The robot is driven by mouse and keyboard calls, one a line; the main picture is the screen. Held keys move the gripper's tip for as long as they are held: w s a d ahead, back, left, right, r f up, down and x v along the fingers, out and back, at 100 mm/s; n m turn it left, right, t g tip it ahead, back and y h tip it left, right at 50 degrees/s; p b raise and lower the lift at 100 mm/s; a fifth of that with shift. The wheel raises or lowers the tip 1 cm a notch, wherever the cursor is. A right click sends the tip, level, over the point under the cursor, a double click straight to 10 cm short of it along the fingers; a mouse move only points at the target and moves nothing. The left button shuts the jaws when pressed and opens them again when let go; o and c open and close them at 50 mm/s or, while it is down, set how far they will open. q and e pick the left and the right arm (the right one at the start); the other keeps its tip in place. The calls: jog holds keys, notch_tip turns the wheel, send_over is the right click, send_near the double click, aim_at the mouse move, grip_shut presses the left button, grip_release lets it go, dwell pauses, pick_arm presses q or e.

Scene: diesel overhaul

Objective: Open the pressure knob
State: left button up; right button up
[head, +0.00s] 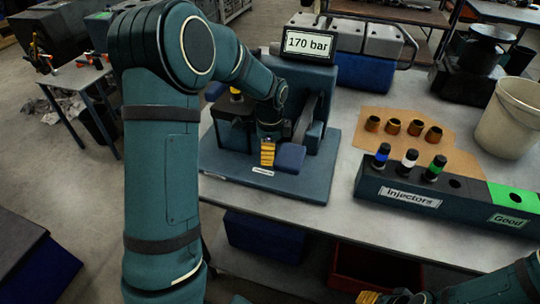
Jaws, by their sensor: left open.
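The test stand (315,85) sits on a blue base plate on the grey bench, and its display (307,43) reads 170 bar. A small black and yellow part (236,93) on the dark block at the stand's left may be the pressure knob; I cannot tell for sure. My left gripper (267,154) points down in front of the stand, beside a blue pad (290,157). It is open, with no object visible in it; its yellow fingers overlap in this view. My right gripper (378,298) is at the bottom edge, partly cut off.
An injector rack (400,198) holds several capped injectors, with a green "Good" section (512,200) at its right. A bucket (508,118) stands at the right. A red bin (375,270) is below the bench.

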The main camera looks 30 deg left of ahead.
pick_arm(q)
jog(key=shift+f, duration=0.65)
jog(key=c, duration=1.2)
